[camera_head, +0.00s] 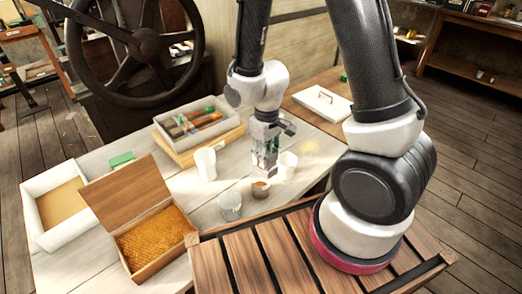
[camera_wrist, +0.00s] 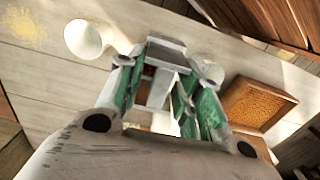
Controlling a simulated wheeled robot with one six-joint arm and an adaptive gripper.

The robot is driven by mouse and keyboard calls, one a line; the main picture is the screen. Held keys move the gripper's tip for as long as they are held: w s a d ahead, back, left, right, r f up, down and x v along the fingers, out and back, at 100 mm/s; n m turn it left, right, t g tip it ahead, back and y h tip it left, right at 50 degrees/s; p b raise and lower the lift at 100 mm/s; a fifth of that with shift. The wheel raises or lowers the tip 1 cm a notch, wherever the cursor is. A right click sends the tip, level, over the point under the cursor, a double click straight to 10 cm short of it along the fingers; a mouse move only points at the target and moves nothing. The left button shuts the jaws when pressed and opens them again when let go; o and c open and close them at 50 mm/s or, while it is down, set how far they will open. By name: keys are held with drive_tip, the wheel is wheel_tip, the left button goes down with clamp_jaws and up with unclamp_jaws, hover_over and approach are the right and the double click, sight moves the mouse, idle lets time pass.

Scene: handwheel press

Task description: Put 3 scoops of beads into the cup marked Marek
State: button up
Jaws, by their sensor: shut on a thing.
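My gripper (camera_head: 265,165) points down over the middle of the table; it also shows in the wrist view (camera_wrist: 160,85). It is shut on what looks like a small scoop (camera_head: 261,188) with brown-orange content; the handle is mostly hidden by the fingers. A white cup (camera_head: 287,165) stands just right of the gripper, and shows in the wrist view (camera_wrist: 85,38). Another white cup (camera_head: 205,163) stands to the left. A grey cup (camera_head: 229,206) stands nearer the front. No name is readable on any cup. Orange beads (camera_head: 158,240) fill a wooden box (camera_head: 146,272) with its lid open.
A yellowish patch (camera_head: 310,146), perhaps spilled beads, lies beyond the right cup. A tray of tools (camera_head: 160,127) stands behind the cups. A white-walled tray (camera_head: 32,190) is at far left, and a white board (camera_head: 322,104) at back right. A large handwheel (camera_head: 140,42) stands behind.

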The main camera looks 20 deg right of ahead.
drive_tip(key=shift+d, duration=0.45)
drive_tip(key=shift+w+d+f, duration=0.1)
drive_tip(key=shift+d+f, duration=0.05)
drive_tip(key=shift+f, duration=0.05)
drive_tip(key=shift+w+a+f+g+h, duration=0.25)
drive_tip(key=shift+w+f+g, duration=0.2)
drive_tip(key=shift+f+g, duration=0.3)
drive_tip(key=shift+w+a+f+g+h, duration=0.15)
drive_tip(key=shift+w+f+g+h, duration=0.1)
drive_tip(key=shift+w+f+g, duration=0.4)
drive_tip(key=shift+w+a+f+g+h, duration=0.15)
drive_tip(key=shift+w+a+g+h, duration=0.15)
drive_tip(key=shift+w+g, duration=0.35)
drive_tip(key=shift+w+a+f+g+h, duration=0.2)
drive_tip(key=shift+w+g+h, duration=0.15)
drive_tip(key=shift+g, duration=0.6)
drive_tip(key=shift+w+a+f+g+h, duration=0.15)
drive_tip(key=shift+w+a+g+h, duration=0.15)
drive_tip(key=shift+w+g, duration=0.35)
drive_tip(key=shift+s+d, duration=0.1)
drive_tip(key=shift+s, duration=0.05)
